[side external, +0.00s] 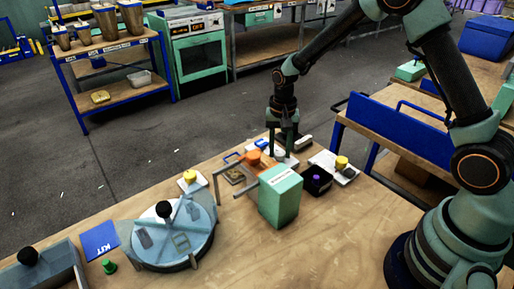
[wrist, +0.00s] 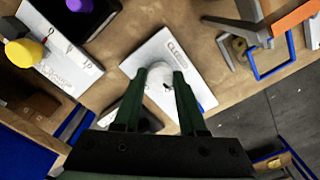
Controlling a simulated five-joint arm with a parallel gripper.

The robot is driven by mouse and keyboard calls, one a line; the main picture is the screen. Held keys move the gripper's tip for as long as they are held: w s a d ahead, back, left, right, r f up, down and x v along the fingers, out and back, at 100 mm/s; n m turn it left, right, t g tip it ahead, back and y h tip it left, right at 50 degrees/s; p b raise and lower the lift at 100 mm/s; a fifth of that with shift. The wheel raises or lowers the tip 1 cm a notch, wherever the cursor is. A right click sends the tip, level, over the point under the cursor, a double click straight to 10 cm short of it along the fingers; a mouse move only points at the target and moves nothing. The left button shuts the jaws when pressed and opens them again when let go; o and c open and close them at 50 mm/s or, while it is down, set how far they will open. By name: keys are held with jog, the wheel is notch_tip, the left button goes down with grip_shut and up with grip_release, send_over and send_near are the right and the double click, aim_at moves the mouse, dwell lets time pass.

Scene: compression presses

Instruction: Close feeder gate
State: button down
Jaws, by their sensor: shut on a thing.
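My gripper (side external: 286,155) points down behind the mint-green box, over a white plate (side external: 290,162). In the wrist view its two dark green fingers (wrist: 163,78) are shut on a pale round knob (wrist: 160,92). I cannot tell whether this knob belongs to the feeder gate, or how far the gate is open. A grey frame with an orange part (wrist: 293,20) stands at the right of the wrist view; its orange part also shows left of my gripper (side external: 253,157).
The mint-green box (side external: 280,196) stands close in front of my gripper. A yellow knob on a white plate (side external: 341,162) and a black tray with a purple knob (side external: 316,180) lie to the right. A round turntable (side external: 172,237) stands at left. Bare wood lies in front.

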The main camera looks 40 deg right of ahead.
jog(key=n, duration=0.8)
jog(key=shift+r+n, duration=0.1)
jog(key=shift+n, duration=0.2)
jog(key=n, duration=0.4)
jog(key=shift+n, duration=0.3)
jog(key=n, duration=0.4)
jog(key=shift+n, duration=0.3)
jog(key=shift+c, duration=2.3)
grip_release()
